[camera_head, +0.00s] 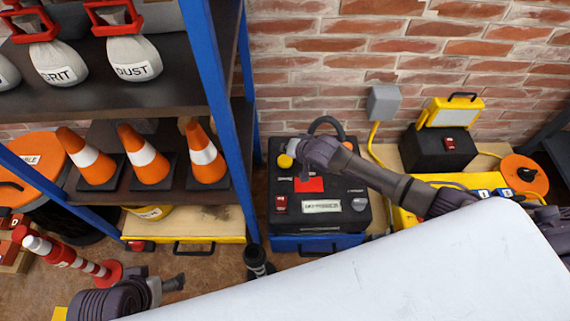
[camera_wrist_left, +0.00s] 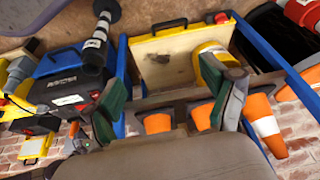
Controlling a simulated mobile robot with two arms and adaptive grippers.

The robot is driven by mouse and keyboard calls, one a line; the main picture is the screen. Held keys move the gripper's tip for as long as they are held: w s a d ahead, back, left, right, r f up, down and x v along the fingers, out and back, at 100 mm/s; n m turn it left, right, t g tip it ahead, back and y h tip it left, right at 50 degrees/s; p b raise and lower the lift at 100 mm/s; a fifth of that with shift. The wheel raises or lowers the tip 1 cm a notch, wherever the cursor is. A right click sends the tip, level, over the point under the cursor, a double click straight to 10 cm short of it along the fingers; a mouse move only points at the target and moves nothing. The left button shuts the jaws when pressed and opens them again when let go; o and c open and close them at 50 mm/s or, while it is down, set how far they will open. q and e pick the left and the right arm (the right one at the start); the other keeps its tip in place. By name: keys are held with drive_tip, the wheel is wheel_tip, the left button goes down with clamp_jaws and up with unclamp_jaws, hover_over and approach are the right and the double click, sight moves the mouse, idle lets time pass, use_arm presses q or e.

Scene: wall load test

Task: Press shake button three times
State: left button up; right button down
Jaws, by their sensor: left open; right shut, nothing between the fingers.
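A black machine box (camera_head: 345,222) stands on a blue base by the brick wall. On its top are a round yellow button (camera_head: 285,161), a red square (camera_head: 309,184), a red switch (camera_head: 281,204), a white label (camera_head: 322,206) and a grey knob (camera_head: 359,204). I cannot read which control is the shake button. My right gripper (camera_head: 292,149) is shut and empty, at the yellow button's upper right edge; I cannot tell if they touch. My left gripper (camera_wrist_left: 160,72) is open and empty in the left wrist view, away from the machine.
A blue-framed shelf (camera_head: 212,75) left of the machine holds orange cones (camera_head: 144,154) and labelled grey bags (camera_head: 136,60). A black post (camera_head: 258,263) stands in front. A black box with a yellow lamp (camera_head: 452,111) is at right. A white surface (camera_head: 400,270) fills the lower right.

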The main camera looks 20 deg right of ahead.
sight(287, 161)
wheel_tip(287, 161, down, 3)
drive_tip(key=shift+r, duration=0.15)
use_arm(q)
drive_tip(key=w+d+r+t+h, duration=0.1)
drive_tip(key=w+d+r+t, duration=0.1)
drive_tip(key=w, duration=0.6)
drive_tip(key=shift+d+r+t+b, duration=0.35)
drive_tip(key=shift+r+t, duration=0.3)
drive_tip(key=shift+t, duration=0.75)
use_arm(e)
drive_tip(key=shift+f, duration=0.25)
drive_tip(key=shift+f, duration=0.25)
use_arm(q)
drive_tip(key=shift+w+r, duration=0.2)
drive_tip(key=shift+d, duration=0.1)
drive_tip(key=shift+w+r+t, duration=0.25)
drive_tip(key=shift+w+t, duration=0.05)
drive_tip(key=shift+t, duration=0.1)
use_arm(e)
drive_tip(key=shift+f, duration=0.15)
